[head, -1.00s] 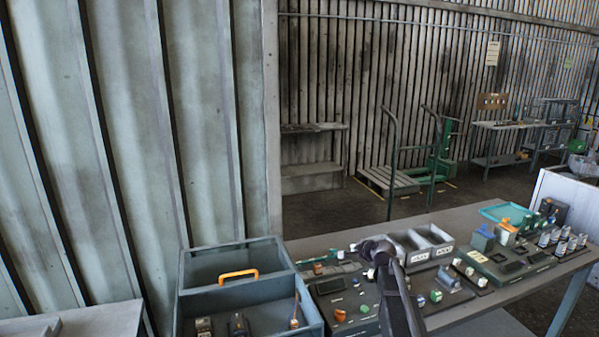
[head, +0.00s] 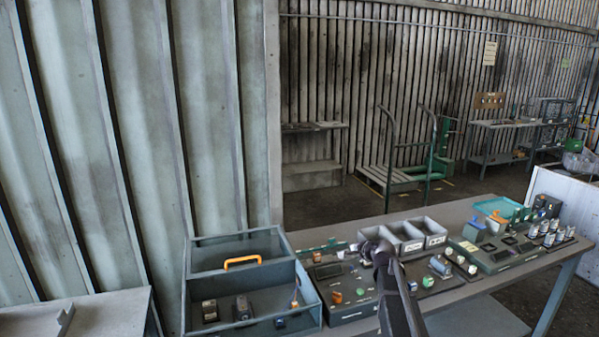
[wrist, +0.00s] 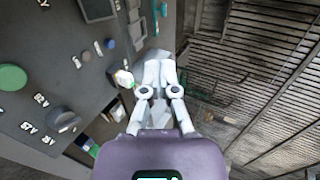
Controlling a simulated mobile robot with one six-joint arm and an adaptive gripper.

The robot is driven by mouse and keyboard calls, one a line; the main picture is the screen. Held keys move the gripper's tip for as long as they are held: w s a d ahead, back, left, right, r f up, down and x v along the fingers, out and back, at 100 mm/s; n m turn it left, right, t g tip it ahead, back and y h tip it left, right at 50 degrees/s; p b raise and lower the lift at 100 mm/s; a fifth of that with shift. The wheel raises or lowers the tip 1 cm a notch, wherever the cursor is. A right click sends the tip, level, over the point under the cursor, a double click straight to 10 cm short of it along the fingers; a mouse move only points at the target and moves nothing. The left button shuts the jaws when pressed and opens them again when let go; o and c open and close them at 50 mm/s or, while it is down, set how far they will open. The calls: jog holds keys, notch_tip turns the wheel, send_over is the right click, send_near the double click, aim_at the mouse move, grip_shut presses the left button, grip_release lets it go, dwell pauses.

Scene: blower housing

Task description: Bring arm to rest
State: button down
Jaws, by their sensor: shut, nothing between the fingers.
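My gripper (wrist: 158,68) is in the middle of the wrist view. Its pale fingers are together, with nothing between them. In the head view my dark arm (head: 395,300) reaches up over the workbench (head: 465,312) from the bottom edge. The gripper's fingers cannot be made out there. In the wrist view a grey control panel (wrist: 30,45) is to the left of the fingers, with a green button (wrist: 12,77) and a dark knob (wrist: 62,118). A small white knob (wrist: 122,78) shows close beside the fingers; I cannot tell whether they touch.
A grey open box (head: 255,270) with an orange handle (head: 242,261) stands left of my arm, with small parts inside. Control panels (head: 345,292), grey bins (head: 408,233) and a teal tray (head: 500,206) are on the bench. A trolley (head: 400,180) stands behind it.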

jog(key=s+a+f+n+g+b, duration=0.1)
jog(key=s+f, duration=0.1)
jog(key=s, duration=0.1)
jog(key=s+a+f+n+g, duration=0.1)
jog(key=s+f, duration=0.1)
jog(key=s, duration=0.1)
jog(key=s+f+n+b, duration=0.1)
jog(key=s+f+n, duration=0.1)
jog(key=s, duration=0.1)
jog(key=shift+a+g+b, duration=0.3)
jog(key=shift+a+g, duration=0.1)
jog(key=s+f+n+g+h+b, duration=0.1)
jog(key=s+f+n+g+b, duration=0.1)
jog(key=s, duration=0.7)
jog(key=s+f+n+g+h+b, duration=0.1)
jog(key=s+f+n, duration=0.4)
jog(key=s, duration=0.5)
jog(key=s+f+n+g+h+b, duration=0.1)
jog(key=s+f+n+g+b, duration=0.2)
jog(key=s, duration=0.7)
notch_tip(320, 180, down, 3)
jog(key=g+b, duration=0.1)
jog(key=g, duration=0.1)
jog(key=shift+d+g+h, duration=0.15)
jog(key=shift+g+h, duration=0.15)
jog(key=shift+h, duration=0.1)
